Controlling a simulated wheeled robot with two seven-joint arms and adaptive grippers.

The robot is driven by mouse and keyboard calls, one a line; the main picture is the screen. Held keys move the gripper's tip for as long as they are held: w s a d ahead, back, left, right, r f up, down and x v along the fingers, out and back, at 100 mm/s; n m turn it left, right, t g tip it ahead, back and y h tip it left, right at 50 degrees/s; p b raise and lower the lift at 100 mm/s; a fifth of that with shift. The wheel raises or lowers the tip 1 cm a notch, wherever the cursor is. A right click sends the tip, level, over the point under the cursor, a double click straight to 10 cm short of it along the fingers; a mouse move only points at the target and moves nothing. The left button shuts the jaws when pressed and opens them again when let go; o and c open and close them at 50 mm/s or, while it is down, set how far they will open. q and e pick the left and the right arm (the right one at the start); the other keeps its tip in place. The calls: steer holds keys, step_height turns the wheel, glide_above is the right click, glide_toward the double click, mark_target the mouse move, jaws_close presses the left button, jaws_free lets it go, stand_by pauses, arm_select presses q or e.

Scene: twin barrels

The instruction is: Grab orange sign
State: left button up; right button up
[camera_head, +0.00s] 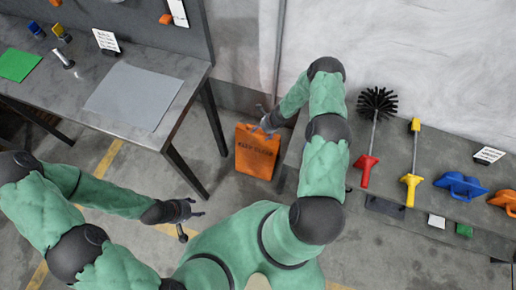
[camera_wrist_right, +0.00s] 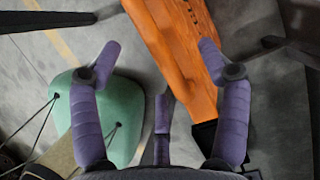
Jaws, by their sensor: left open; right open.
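The orange sign (camera_head: 255,155) stands on the floor between the two tables in the head view, with dark lettering near its top. My right gripper (camera_head: 264,121) is at the sign's top edge in that view. In the right wrist view, the sign (camera_wrist_right: 180,50) runs diagonally past the open purple fingers of my right gripper (camera_wrist_right: 158,55). Its top lies partly between the fingers, and I cannot tell whether they touch it. My left gripper (camera_head: 198,208) is open and empty, low in the middle left of the head view, apart from the sign.
A metal table (camera_head: 178,128) with a grey mat (camera_head: 133,98) is at left. A grey bench (camera_head: 388,160) at right holds a black round brush (camera_head: 377,103), a yellow-handled tool (camera_head: 411,185) and blue and orange items. Floor around the sign's front is clear.

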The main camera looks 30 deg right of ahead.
mark_target(259, 133)
steer(key=b+x, duration=0.1)
steer(key=x, duration=0.4)
steer(key=shift+w+d+b, duration=0.1)
steer(key=shift+w+b, duration=0.05)
steer(key=shift+b, duration=0.25)
steer(key=shift+r, duration=0.1)
jaws_close()
steer(key=shift+w, duration=0.1)
